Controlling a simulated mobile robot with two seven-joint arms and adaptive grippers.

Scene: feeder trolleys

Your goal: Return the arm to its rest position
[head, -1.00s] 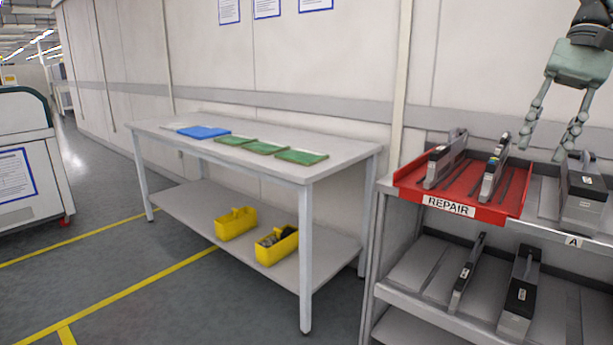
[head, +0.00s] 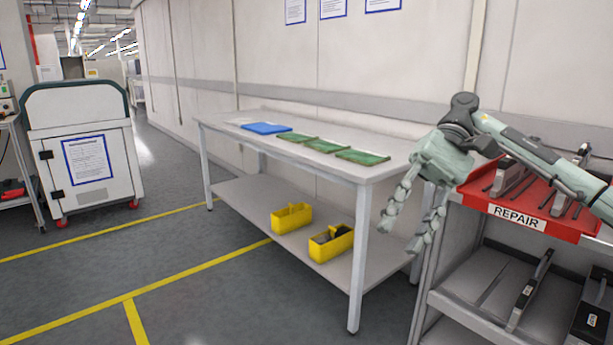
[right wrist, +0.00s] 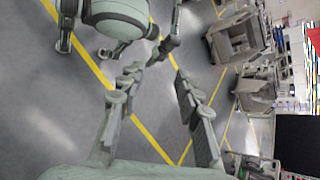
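My right gripper (head: 402,243) hangs with its fingers pointing down, in front of the right end of the table and left of the red REPAIR tray (head: 522,218). Its two fingers are spread apart with nothing between them. In the right wrist view the open fingers (right wrist: 157,125) show only grey floor and yellow lines between them. My right arm reaches in from the right, across the REPAIR tray. Part of my own body shows at the top left of the right wrist view. My left gripper is not in the head view.
A white table (head: 375,174) carries green boards (head: 362,157) and a blue one (head: 265,128). Yellow bins (head: 331,243) sit on its lower shelf. The feeder trolley (head: 470,290) stands at right, holding feeders. A white cabinet (head: 85,165) stands at left. Open floor lies between.

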